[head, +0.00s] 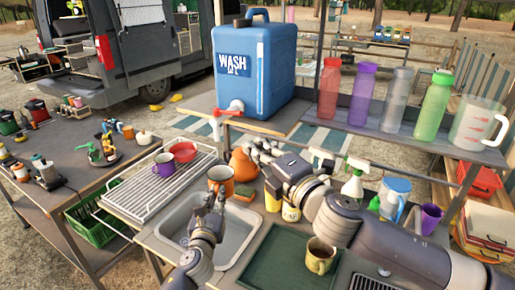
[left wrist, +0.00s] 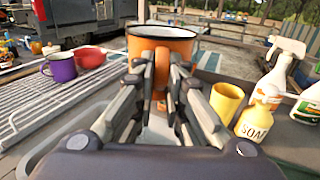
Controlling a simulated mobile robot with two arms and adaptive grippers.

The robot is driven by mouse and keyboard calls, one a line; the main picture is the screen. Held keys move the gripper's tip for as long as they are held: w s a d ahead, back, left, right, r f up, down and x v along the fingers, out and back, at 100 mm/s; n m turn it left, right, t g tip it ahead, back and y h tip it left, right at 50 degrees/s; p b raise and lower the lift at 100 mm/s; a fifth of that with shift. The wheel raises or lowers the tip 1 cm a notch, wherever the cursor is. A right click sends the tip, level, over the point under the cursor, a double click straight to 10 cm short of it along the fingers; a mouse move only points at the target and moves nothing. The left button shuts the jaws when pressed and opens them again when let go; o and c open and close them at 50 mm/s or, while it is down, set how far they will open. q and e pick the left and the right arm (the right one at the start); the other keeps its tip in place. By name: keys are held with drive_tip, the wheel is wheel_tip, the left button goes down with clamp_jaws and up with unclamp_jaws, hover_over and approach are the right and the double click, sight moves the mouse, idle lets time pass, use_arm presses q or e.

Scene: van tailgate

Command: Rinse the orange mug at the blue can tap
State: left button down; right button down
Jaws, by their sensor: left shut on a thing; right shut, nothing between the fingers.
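The orange mug (head: 220,180) is upright over the far part of the sink (head: 246,232), and fills the top middle of the left wrist view (left wrist: 162,45). My left gripper (head: 209,199) is shut on its near side; the fingers also show in the left wrist view (left wrist: 162,80). The blue can (head: 254,68), marked WASH, stands on the shelf behind. Its red and white tap (head: 230,108) overhangs the shelf's front edge, above the mug and apart from it. My right gripper (head: 262,152) is shut and empty, below the shelf and right of the mug.
A drying rack (head: 160,185) with a purple mug (head: 165,165) and red bowl (head: 183,151) is left of the sink. An orange rounded object (head: 243,166), soap bottle (head: 291,208) and spray bottle (head: 355,180) stand behind and right.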

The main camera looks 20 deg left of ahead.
use_arm(q)
drive_tip(key=d+v, duration=0.1)
drive_tip(key=v, duration=0.7)
idle(0.5)
drive_tip(key=shift+w, duration=0.2)
drive_tip(key=shift+r, duration=0.1)
idle(0.8)
drive_tip(key=s+d+r+p, duration=0.2)
drive_tip(key=s+r+p, duration=0.2)
drive_tip(key=shift+s, duration=0.3)
idle(0.8)
